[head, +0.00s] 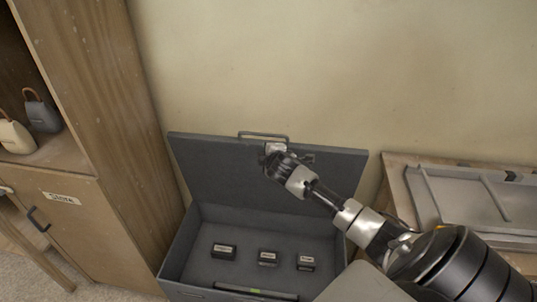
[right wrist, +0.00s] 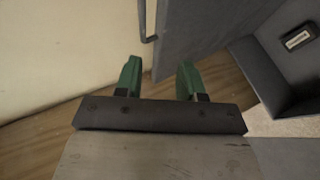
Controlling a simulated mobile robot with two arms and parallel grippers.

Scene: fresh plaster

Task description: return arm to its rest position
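My right arm comes in from the right in the head view and reaches over the open grey box. My right gripper (head: 272,152) is at the upper edge of the raised lid (head: 222,168), close to its handle (head: 264,135). In the right wrist view its two green fingers (right wrist: 158,78) are spread apart with nothing between them. The handle (right wrist: 147,22) shows beyond the fingertips there; I cannot tell the exact gap. The fingers are too small to make out in the head view. My left gripper is not in view.
The grey box (head: 215,213) holds several small black labelled blocks (head: 267,258). A wooden cabinet (head: 110,130) stands at left, with bags (head: 42,112) on its shelf. A grey tray (head: 455,200) lies at right. A bare plaster wall (head: 330,70) is behind.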

